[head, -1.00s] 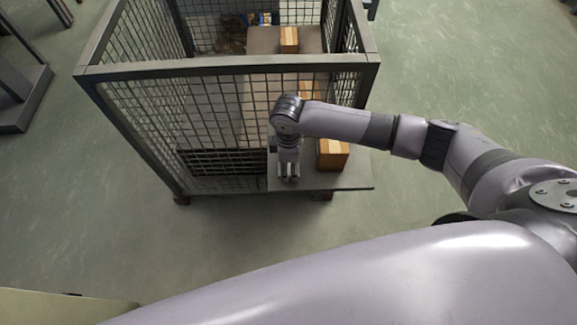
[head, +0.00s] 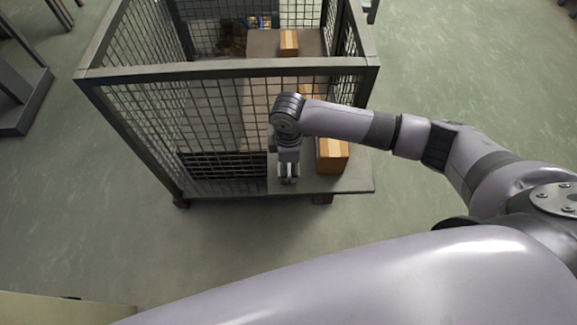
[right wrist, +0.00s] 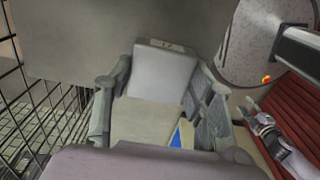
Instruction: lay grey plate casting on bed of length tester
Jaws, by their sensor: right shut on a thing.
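The casting is hard to make out in the head view. I cannot tell from these frames whether it touches a surface. I cannot pick out the length tester for sure. My left gripper does not show in the head view.
A cardboard box (head: 332,156) stands just right of the right gripper on the grey board (head: 350,183). The mesh cage (head: 225,69) rises behind and left. Another box (head: 289,42) sits farther back inside it. Open green floor (head: 470,70) lies to the right.

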